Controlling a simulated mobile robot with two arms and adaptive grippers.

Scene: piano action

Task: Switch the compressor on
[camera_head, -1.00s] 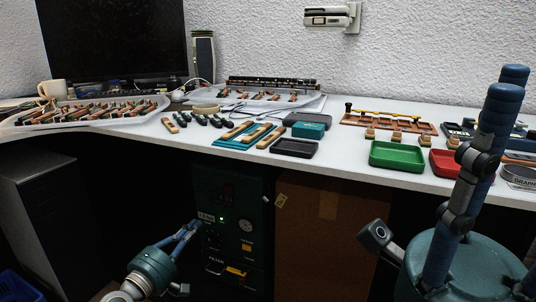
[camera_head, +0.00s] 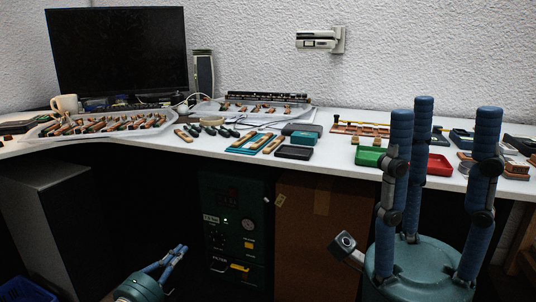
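The compressor is the dark green front panel (camera_head: 254,222) under the desk. A small green light (camera_head: 225,222) glows on it. It also has a dark display window with a reddish tint, a round gauge (camera_head: 249,224) and a yellow handle at the lower part. The switch's position is too small to tell. My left gripper (camera_head: 181,249) is low, left of the panel and apart from it, with its blue fingers meeting near the tips and nothing visible between them. My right gripper (camera_head: 437,112) points up at the right, its blue fingers spread and empty.
The white desk (camera_head: 335,165) above holds trays of piano parts (camera_head: 95,133), a green tray (camera_head: 370,156) and a red tray (camera_head: 440,165). A brown panel (camera_head: 316,240) stands right of the compressor. A dark cabinet (camera_head: 50,215) is at the left.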

